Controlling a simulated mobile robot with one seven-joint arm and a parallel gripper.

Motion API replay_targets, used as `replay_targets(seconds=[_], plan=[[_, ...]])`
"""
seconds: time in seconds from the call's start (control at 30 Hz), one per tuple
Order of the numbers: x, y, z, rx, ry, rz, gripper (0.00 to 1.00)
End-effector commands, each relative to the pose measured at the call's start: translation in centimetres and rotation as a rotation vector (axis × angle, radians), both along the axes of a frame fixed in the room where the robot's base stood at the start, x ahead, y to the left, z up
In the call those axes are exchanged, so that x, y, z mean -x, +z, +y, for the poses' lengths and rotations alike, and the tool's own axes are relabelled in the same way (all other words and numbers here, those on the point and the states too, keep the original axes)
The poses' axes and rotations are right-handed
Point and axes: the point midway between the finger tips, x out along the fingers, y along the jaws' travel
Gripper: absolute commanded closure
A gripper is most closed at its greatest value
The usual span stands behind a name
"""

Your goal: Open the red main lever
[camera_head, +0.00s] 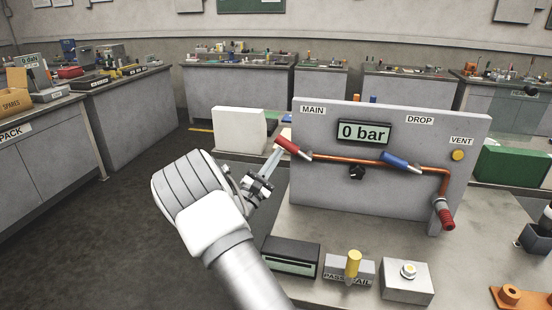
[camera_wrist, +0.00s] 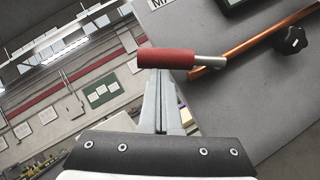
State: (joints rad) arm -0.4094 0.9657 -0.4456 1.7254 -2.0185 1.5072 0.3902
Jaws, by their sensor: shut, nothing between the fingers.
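The red main lever (camera_head: 289,146) is on the copper pipe under the MAIN label (camera_head: 313,110), at the left of the grey panel (camera_head: 330,187). Its red handle slants up and left from the pipe in the head view. In the wrist view the red handle (camera_wrist: 166,59) lies across the top of my fingers. My gripper (camera_head: 279,152) is shut and empty, with its fingertips at the handle. In the wrist view the fingertips (camera_wrist: 160,72) end right at the handle's lower edge; I cannot tell whether they touch it.
The display (camera_head: 363,132) reads 0 bar. A blue DROP lever (camera_head: 402,162), a black knob (camera_head: 357,172), a yellow VENT button (camera_head: 457,155) and a red-ended nozzle (camera_head: 447,218) are on the panel. A device with a yellow-topped plunger (camera_head: 353,264) stands in front on the bench.

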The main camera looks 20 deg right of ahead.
Motion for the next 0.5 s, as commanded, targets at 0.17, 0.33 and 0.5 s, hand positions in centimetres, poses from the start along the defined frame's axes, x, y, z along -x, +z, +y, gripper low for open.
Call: replay_targets(seconds=[0.17,0.33,0.5], plan=[[0.0,0.4,0.0,-0.018,0.000,-0.016,1.00],[0.1,0.7,-0.1,-0.045,-0.002,-0.036,1.00],[0.1,1.4,-0.2,-0.104,-0.002,-0.076,1.00]])
